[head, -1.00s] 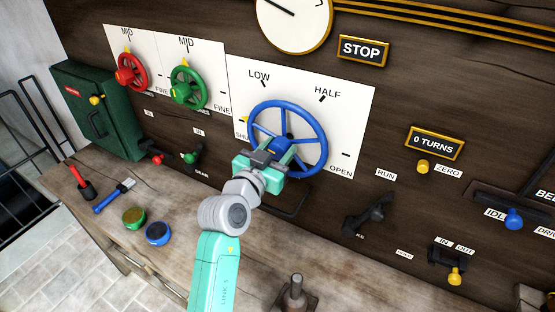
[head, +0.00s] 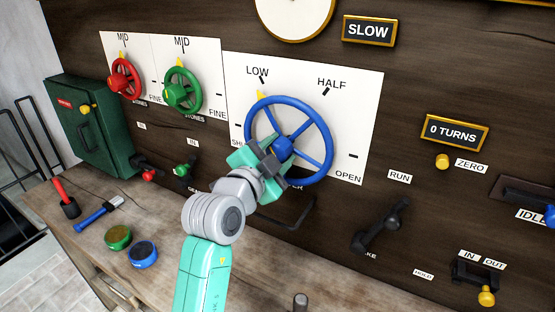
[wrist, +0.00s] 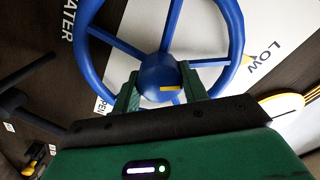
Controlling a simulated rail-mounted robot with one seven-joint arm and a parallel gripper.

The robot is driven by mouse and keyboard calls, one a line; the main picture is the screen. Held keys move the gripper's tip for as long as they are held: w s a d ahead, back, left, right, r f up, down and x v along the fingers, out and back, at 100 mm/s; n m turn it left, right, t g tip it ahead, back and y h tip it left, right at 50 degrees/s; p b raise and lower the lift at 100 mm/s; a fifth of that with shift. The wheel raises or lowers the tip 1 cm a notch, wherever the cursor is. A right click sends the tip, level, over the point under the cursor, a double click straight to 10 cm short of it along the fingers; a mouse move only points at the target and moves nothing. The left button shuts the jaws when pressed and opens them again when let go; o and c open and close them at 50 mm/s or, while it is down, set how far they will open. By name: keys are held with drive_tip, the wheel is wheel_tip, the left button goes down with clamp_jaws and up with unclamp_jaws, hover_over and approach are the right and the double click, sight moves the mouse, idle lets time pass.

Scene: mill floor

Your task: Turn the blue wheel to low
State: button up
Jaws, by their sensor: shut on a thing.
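The blue wheel (head: 284,146) stands on a white dial plate marked SHUT, LOW, HALF and OPEN. Its yellow pointer (head: 261,94) is at the upper left of the rim, just under the LOW mark (head: 262,79) and nearly in line with it. My gripper (head: 275,153) is shut on the wheel's hub, its jaws tilted. In the wrist view, the two green fingers (wrist: 160,92) sit on either side of the blue hub (wrist: 158,72). The SHUT label is partly hidden by my gripper.
A sign (head: 369,31) above reads SLOW. A red wheel (head: 123,79) and a green wheel (head: 181,87) are at the left. A dark lever (head: 383,226) is at the right. The bench below holds a green tin (head: 118,237) and a blue tin (head: 143,254).

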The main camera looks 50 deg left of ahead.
drive_tip(key=shift+m, duration=0.3)
idle(0.4)
drive_tip(key=o, duration=1)
drive_tip(key=v, duration=0.8)
drive_tip(key=shift+w, duration=0.1)
